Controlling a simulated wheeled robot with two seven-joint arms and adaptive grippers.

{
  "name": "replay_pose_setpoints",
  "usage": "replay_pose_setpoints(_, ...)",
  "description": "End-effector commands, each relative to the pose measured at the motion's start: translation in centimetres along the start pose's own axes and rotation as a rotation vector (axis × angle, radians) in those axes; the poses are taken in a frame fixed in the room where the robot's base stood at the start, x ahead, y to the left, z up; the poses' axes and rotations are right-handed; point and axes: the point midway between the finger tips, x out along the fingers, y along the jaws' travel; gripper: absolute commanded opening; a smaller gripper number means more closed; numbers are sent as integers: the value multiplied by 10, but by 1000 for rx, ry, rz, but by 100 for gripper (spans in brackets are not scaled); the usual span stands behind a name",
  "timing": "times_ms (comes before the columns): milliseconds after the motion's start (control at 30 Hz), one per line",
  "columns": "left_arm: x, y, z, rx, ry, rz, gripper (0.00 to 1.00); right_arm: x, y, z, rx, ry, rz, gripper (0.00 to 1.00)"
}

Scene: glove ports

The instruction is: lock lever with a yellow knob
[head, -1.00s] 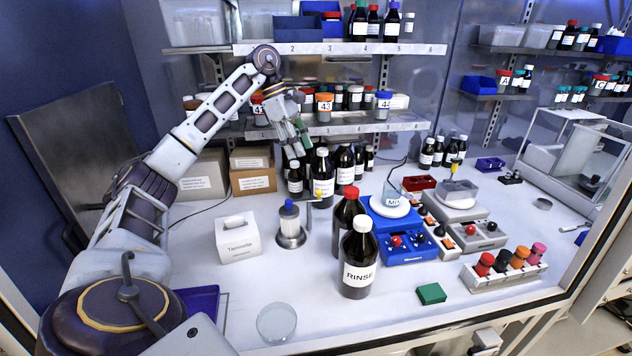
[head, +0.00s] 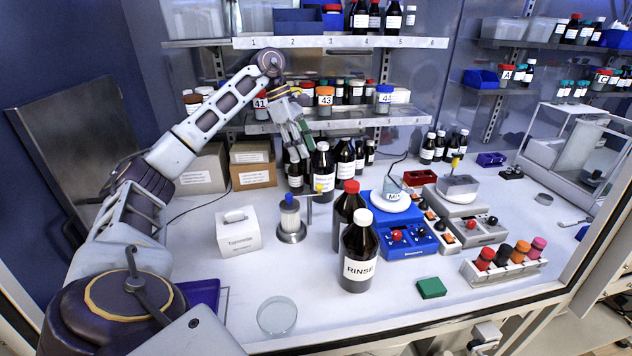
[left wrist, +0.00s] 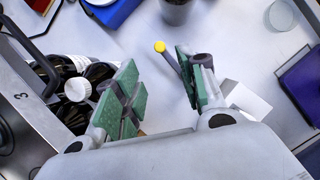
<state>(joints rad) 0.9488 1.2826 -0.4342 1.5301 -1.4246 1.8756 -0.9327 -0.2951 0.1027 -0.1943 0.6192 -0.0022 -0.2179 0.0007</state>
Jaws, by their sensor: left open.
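The lever's yellow knob (head: 318,188) shows in the head view beside a round metal stand (head: 291,232) with a blue-topped clear cylinder. In the left wrist view the yellow knob (left wrist: 160,46) is beyond the fingertips, and its grey stem runs down behind the right-hand finger. My left gripper (head: 300,142) is open and empty, with green finger pads, above and behind the knob near the dark bottles. In the left wrist view the gripper (left wrist: 155,82) has its fingers spread apart, with bare bench between them. The lever's base is hidden there. My right gripper is not in view.
Dark bottles (head: 322,175) stand close to my left gripper, below the shelf (head: 340,125). A white tissue box (head: 238,235) is left of the stand; the RINSE bottle (head: 360,255) is to its right. Open bench lies in front, around a glass dish (head: 277,315).

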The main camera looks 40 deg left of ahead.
Motion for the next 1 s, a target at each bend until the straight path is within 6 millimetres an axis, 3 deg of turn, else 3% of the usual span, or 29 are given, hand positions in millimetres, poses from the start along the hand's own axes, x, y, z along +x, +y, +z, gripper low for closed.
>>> replay_pose_setpoints(800,94,0,0,0,2,-3,41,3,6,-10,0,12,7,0)
replay_pose_setpoints(1000,108,0,0,0,1,-1,41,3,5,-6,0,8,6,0)
